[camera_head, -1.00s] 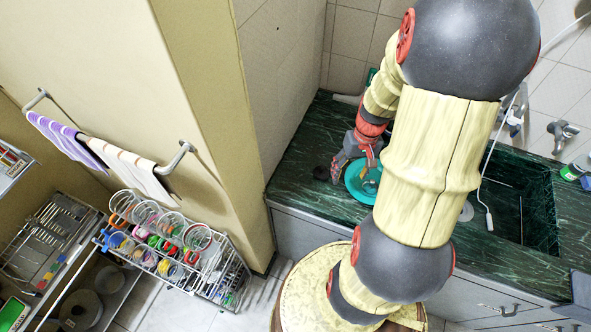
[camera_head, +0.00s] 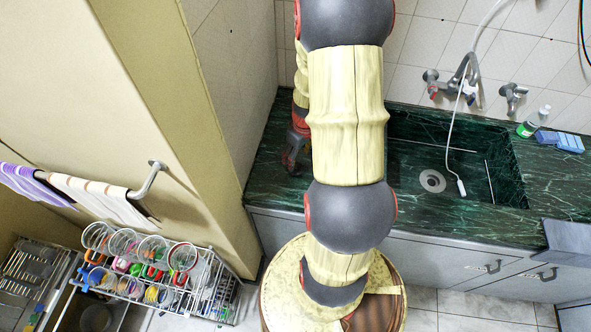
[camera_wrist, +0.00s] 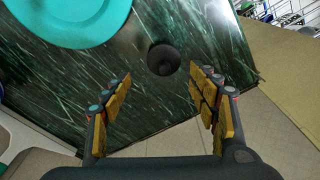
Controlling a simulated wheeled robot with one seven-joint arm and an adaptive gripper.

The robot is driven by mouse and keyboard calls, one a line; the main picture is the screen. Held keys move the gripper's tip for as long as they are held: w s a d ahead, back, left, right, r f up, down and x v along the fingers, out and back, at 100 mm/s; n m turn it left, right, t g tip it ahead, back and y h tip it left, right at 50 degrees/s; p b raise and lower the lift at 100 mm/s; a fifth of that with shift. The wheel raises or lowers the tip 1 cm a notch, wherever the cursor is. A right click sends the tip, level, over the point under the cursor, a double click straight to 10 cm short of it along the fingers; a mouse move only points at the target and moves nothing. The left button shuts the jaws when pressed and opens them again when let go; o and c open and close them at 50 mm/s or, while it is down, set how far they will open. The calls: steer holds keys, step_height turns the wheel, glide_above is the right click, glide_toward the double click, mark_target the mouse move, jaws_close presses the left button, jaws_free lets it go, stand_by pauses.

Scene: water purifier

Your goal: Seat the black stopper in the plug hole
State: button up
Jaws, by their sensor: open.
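The black stopper (camera_wrist: 164,59) is a small dark round piece on the green marble counter (camera_wrist: 120,52) in the wrist view. My gripper (camera_wrist: 160,82) is open and empty, its yellow-padded fingers spread on either side of the picture below the stopper. The stopper lies just beyond the gap between the fingertips, apart from both. In the head view my gripper (camera_head: 290,160) is low over the counter's left part, and I cannot make out the stopper there. The plug hole (camera_head: 432,180) is a pale round drain in the sink floor, right of my arm.
A teal plate (camera_wrist: 65,18) lies beside the stopper in the wrist view; my arm hides it in the head view. A tap (camera_head: 465,75) and hanging white hose stand by the sink. A wall (camera_head: 165,110) closes in on the left. A dish rack (camera_head: 150,275) stands front left.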

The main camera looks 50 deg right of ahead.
mark_target(296, 164)
steer(key=f, duration=0.3)
steer(key=f+b, duration=0.1)
steer(key=shift+w+a+f, duration=0.15)
steer(key=shift+a, duration=0.2)
steer(key=shift+w+f, duration=0.1)
steer(key=shift+f, duration=0.35)
steer(key=c, duration=1.1)
steer(key=shift+c, duration=0.4)
